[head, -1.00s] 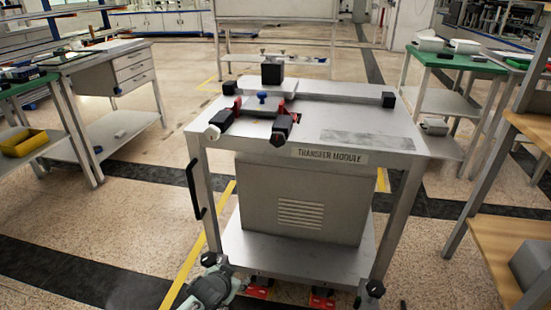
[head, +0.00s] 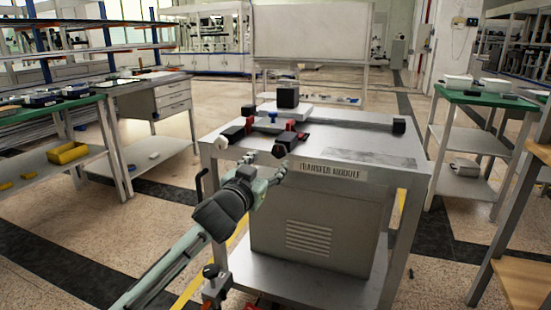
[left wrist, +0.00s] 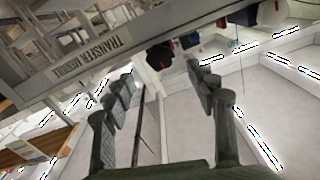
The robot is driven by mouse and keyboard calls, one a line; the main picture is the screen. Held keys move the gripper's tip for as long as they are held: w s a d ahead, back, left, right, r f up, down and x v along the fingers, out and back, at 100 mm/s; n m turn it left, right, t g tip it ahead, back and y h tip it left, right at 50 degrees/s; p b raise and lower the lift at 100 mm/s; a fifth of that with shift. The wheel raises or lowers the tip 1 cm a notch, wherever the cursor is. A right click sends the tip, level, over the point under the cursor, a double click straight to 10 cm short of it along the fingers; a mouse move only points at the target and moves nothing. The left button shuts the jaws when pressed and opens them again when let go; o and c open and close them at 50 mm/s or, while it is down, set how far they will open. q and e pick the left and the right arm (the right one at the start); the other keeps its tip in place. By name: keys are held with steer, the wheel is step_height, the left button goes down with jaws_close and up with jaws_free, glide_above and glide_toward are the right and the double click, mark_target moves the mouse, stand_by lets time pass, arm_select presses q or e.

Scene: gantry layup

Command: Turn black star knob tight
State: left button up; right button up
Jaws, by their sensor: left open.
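A black star knob (head: 279,151) sits at the front end of the red and black clamp on the transfer module's top, near its front edge. It also shows in the left wrist view (left wrist: 160,56), beyond the fingertips and roughly between them. My left gripper (head: 267,167) is in front of the table's front edge, just below the knob. Its two fingers (left wrist: 160,82) are spread apart with nothing between them. I see a gap to the knob, not contact. My right gripper is not in view.
The transfer module cart (head: 372,160) carries a blue knob (head: 272,116), a white round end (head: 221,143) and a black block (head: 288,97). Another black knob (head: 211,271) is low at the cart's left leg. Green-topped benches (head: 490,99) stand at both sides.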

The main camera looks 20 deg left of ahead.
mark_target(278, 153)
arm_select(q)
steer(key=w, duration=0.6)
steer(key=shift+w+d, duration=0.1)
steer(key=shift+w, duration=0.2)
steer(key=c, duration=1.2)
